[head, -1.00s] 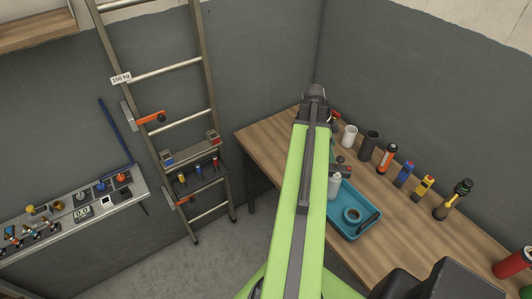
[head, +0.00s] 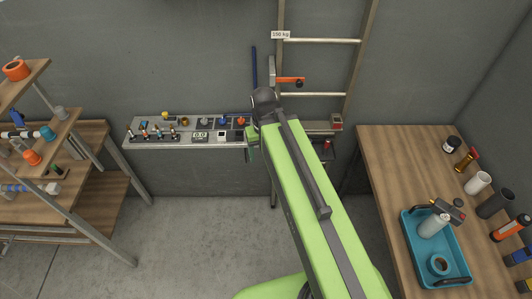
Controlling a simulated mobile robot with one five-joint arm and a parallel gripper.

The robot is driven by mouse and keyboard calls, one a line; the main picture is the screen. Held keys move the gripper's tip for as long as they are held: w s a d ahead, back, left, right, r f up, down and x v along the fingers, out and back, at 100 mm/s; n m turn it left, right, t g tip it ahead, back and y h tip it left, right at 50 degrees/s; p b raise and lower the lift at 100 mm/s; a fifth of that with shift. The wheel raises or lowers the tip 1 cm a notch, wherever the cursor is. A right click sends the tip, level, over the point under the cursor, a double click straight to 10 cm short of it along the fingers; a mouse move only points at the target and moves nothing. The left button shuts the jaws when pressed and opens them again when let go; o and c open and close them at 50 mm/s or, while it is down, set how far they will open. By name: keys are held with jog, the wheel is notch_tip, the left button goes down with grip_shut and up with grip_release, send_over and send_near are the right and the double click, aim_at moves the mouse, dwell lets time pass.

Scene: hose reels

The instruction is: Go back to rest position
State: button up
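My green and dark grey arm (head: 318,205) reaches from the bottom of the head view up toward the middle. Its dark end joint (head: 265,104) shows in front of the wall shelf and the ladder. A small green part of my arm (head: 252,146) shows just below that joint. My gripper's fingers are hidden behind the arm, so I cannot see whether they hold anything.
A narrow wall shelf (head: 160,143) with valves and knobs is behind my arm. A ladder (head: 318,95) leans on the wall. A wooden table (head: 385,160) with a blue tray (head: 412,243) stands right. A wooden rack (head: 95,185) stands left. Grey floor (head: 190,230) is free.

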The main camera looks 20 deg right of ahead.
jog(key=shift+d, duration=0.1)
notch_tip(320, 180, down, 18)
jog(key=b, duration=1.7)
jog(key=shift+r+b, duration=0.15)
jog(key=shift+b, duration=0.2)
